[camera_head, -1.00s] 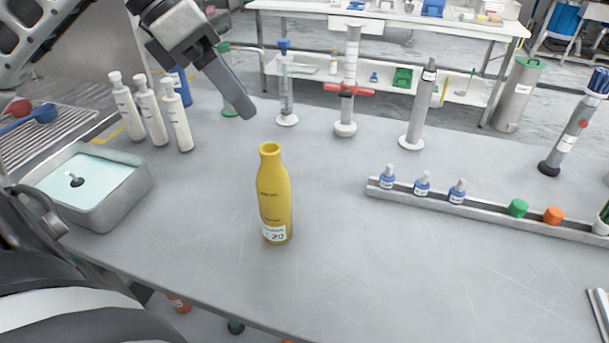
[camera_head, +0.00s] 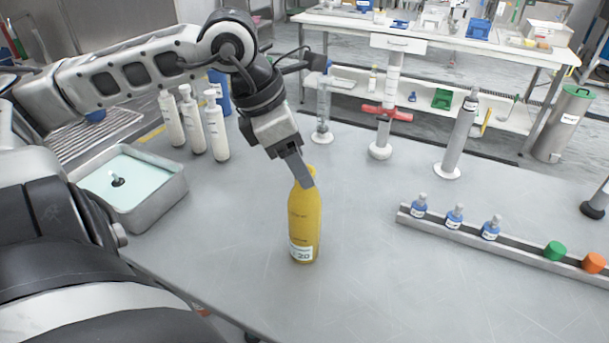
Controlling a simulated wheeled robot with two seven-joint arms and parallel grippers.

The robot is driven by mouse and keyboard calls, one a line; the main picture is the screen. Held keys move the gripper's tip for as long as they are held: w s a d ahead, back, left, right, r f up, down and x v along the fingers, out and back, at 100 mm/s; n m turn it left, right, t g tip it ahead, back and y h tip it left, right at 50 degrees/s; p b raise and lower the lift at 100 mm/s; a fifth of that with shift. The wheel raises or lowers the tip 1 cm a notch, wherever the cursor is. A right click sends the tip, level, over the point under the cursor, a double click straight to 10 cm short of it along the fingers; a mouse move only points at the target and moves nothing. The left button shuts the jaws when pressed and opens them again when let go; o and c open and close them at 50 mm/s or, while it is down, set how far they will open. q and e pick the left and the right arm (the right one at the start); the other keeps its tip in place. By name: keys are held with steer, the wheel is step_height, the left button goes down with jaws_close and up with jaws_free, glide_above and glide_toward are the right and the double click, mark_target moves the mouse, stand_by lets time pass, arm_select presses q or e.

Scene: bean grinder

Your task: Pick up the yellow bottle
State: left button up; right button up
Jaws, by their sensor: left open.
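The yellow bottle (camera_head: 304,222) stands upright on the grey table, with a white label near its base. My left gripper (camera_head: 305,180) comes in from the upper left and points down at the bottle's neck. One finger shows in front of the neck and hides part of it; the other finger is hidden or hard to make out. The jaws are open, and I cannot tell whether a finger touches the bottle. My right gripper is not in view.
White bottles (camera_head: 193,125) and a grey basin of pale liquid (camera_head: 178,186) stand to the left. A rail (camera_head: 516,243) with small blue-labelled bottles and coloured caps lies to the right. Cylinders on round bases (camera_head: 459,135) stand behind. The table front is clear.

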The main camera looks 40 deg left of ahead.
mark_target(305, 217)
arm_select(q)
steer(key=x, duration=0.2)
steer(key=shift+f, duration=0.35)
steer(key=shift+w+d+f, duration=0.15)
steer(key=shift+w+f, duration=0.05)
steer(key=shift+f, duration=0.2)
jaws_close()
steer(key=shift+r, duration=0.15)
